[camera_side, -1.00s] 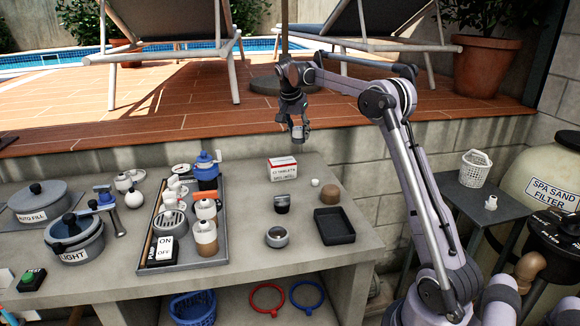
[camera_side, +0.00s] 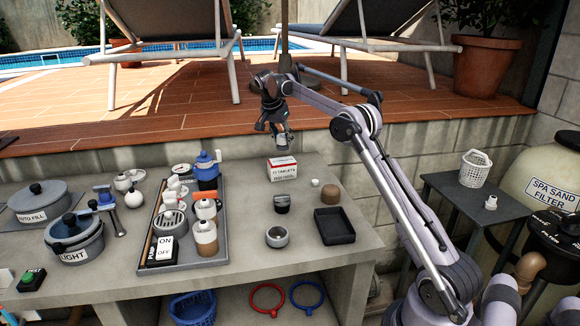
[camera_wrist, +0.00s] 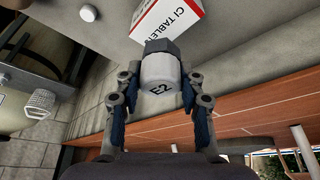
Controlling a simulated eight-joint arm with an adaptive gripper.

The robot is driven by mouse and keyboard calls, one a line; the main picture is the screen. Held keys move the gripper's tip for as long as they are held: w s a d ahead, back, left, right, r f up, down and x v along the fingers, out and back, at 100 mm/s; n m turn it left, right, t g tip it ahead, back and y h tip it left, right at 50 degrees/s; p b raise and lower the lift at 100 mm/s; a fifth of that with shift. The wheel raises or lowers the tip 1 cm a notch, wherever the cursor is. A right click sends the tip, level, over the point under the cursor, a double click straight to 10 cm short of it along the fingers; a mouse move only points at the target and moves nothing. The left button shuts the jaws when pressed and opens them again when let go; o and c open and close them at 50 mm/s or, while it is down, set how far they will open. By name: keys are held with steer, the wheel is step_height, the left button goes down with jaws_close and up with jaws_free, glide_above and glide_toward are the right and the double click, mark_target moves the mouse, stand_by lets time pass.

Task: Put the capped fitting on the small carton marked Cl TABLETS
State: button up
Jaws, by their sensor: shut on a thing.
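My gripper (camera_side: 279,136) is shut on the capped fitting, a white cylinder with a dark grey cap. The fitting (camera_wrist: 160,75) shows the mark E2 in the wrist view, between the two fingers (camera_wrist: 160,100). In the side view the fitting (camera_side: 281,141) hangs in the air above the carton. The small carton (camera_side: 282,168), white with a red top edge and Cl TABLETS lettering, stands at the back of the bench. The carton also shows in the wrist view (camera_wrist: 172,22), partly hidden behind the fitting's cap. The fitting and carton look apart in the side view.
A small white round piece (camera_side: 315,182) and a brown one (camera_side: 330,194) lie right of the carton. A black tray (camera_side: 334,226), a grey ring cup (camera_side: 277,237) and a dark-topped piece (camera_side: 281,204) stand in front. A loaded grey tray (camera_side: 215,254) is at left.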

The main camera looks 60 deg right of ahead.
mark_target(280, 144)
steer(key=shift+w+a+f, duration=0.15)
steer(key=shift+w+f, duration=0.05)
steer(key=shift+f, duration=1.95)
steer(key=shift+f, duration=0.1)
steer(key=o, duration=1.2)
